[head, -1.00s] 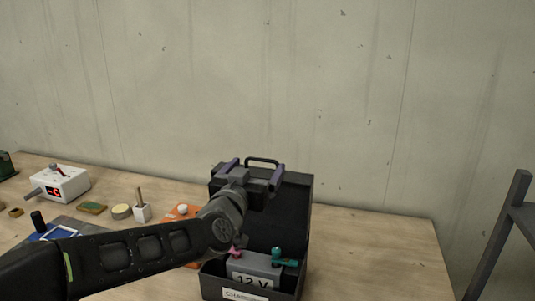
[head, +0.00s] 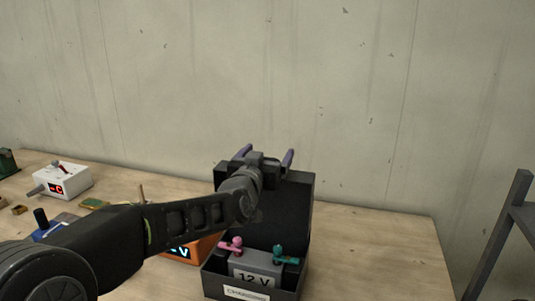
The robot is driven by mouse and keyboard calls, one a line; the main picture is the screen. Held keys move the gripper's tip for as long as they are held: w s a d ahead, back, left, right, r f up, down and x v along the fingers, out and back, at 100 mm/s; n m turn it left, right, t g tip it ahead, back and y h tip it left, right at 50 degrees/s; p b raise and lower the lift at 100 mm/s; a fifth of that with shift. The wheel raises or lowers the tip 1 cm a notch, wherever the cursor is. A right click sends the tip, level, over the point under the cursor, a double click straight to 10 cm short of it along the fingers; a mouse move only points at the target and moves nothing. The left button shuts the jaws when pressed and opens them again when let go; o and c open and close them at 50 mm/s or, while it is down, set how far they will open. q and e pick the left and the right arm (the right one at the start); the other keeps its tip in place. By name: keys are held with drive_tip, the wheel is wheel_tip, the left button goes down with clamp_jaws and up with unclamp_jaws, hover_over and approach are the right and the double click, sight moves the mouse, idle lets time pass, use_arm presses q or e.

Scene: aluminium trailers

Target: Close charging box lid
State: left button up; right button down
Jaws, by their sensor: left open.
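The black charging box (head: 222,285) stands on the table with its lid (head: 292,215) raised upright at the back. Inside sits a grey battery (head: 258,268) marked 12 V, with a pink clamp (head: 232,245) and a teal clamp (head: 284,257) on top. My left gripper (head: 268,154) is open at the lid's top edge, its two purple fingers apart and pointing up and away. The gripper and wrist cover part of the lid, and the lid's handle is hidden now. I cannot tell whether the gripper touches the lid. My right gripper is not in view.
An orange device (head: 190,250) with a lit display stands close left of the box, partly behind my arm. A white device (head: 62,181) with a red display is at the far left. Table is clear right of the box; a dark metal frame (head: 500,235) stands beyond.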

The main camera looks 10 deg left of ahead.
use_arm(q)
drive_tip(key=shift+s+f, duration=0.1)
drive_tip(key=c, duration=1.8)
